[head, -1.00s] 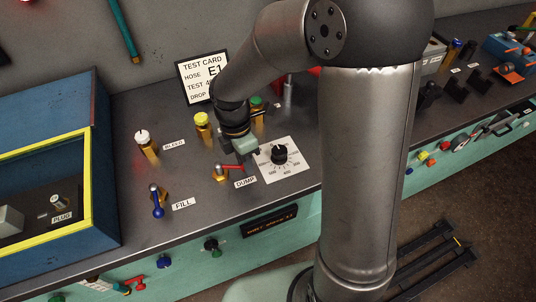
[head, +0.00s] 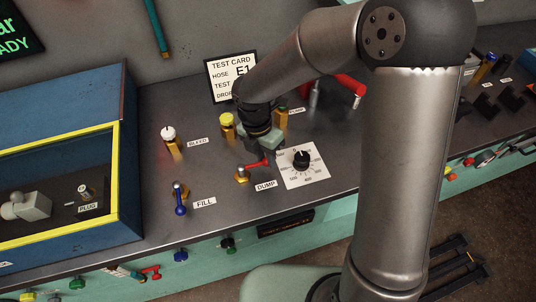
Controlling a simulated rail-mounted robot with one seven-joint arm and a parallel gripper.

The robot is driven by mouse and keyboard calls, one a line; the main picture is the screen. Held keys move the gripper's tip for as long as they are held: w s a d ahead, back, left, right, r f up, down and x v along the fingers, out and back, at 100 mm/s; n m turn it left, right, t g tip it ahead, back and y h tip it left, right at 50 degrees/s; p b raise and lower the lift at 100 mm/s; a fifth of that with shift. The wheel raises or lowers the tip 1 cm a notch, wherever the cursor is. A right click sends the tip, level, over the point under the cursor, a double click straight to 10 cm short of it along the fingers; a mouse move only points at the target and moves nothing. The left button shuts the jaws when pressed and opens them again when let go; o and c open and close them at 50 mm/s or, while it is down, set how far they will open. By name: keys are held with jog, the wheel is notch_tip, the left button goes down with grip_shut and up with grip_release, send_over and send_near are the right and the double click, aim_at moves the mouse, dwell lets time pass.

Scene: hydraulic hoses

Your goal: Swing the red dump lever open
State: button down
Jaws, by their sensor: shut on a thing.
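The red dump lever (head: 256,163) sits on a brass valve (head: 242,176) on the dark bench, beside the DUMP label (head: 265,186). The lever points right and slightly up in the head view, away from its brass base. My gripper (head: 265,155) points down over the lever's outer end and is shut on it. The fingers partly hide the lever's tip.
A dial on a white plate (head: 316,177) lies close to the right of my gripper. The blue FILL lever (head: 180,209), the white-topped BLEED valve (head: 168,133) and a yellow-capped valve (head: 227,121) stand to the left. The test card (head: 219,93) stands behind.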

jog(key=shift+w, duration=0.1)
jog(key=c, duration=1.2)
grip_release()
jog(key=shift+r, duration=0.15)
jog(key=a+r, duration=0.1)
jog(key=r, duration=0.4)
jog(key=w+a+r, duration=0.1)
jog(key=r, duration=1.1)
jog(key=shift+w+a, duration=0.4)
